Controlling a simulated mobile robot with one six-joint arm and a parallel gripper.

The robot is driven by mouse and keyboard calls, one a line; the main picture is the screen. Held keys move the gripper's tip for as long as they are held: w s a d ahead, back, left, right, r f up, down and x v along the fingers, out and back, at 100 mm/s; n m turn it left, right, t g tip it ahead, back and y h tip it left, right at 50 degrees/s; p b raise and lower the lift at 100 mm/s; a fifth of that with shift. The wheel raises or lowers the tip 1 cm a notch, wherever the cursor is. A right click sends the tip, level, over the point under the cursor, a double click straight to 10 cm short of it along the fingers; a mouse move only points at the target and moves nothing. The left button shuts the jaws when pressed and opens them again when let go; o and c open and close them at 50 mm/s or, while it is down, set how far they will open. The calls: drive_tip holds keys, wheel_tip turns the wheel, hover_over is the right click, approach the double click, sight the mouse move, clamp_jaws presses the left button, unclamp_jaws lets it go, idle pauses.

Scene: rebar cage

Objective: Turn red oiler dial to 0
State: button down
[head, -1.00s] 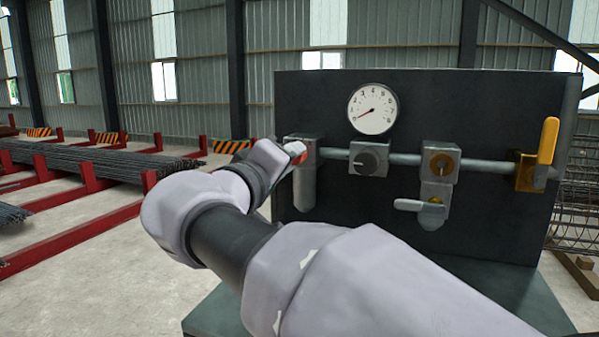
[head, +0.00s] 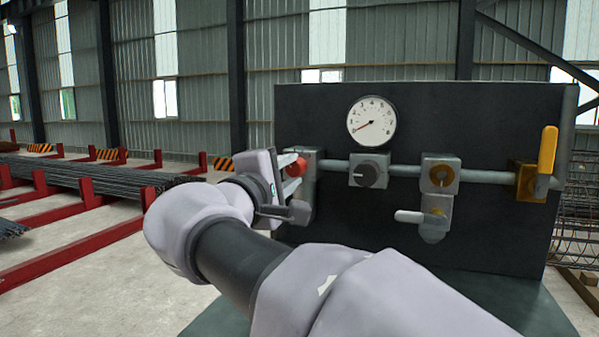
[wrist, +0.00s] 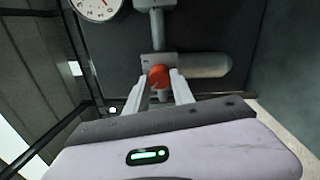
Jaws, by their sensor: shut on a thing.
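The red oiler dial (head: 297,167) sits on the grey oiler block at the left end of the pipe on the dark panel. My gripper (head: 291,176) is at the dial, coming from the left. In the wrist view the red dial (wrist: 159,75) lies between the tips of my two fingers (wrist: 159,84), which are shut on it. The dial's markings and pointer cannot be read in either view. The oiler's grey bowl (head: 305,205) hangs below the block, partly hidden by my gripper.
A pressure gauge (head: 371,122) sits above a black knob (head: 368,174) to the right. Red racks with rebar (head: 90,178) stand at the left.

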drive_tip(key=shift+n, duration=0.3)
drive_tip(key=shift+r, duration=0.1)
drive_tip(key=c, duration=1.1)
unclamp_jaws()
drive_tip(key=shift+w+d, duration=0.1)
drive_tip(key=b+v, duration=0.1)
drive_tip(key=v, duration=0.7)
drive_tip(key=b+v, duration=0.1)
drive_tip(key=v, duration=0.8)
drive_tip(key=shift+s+f, duration=0.25)
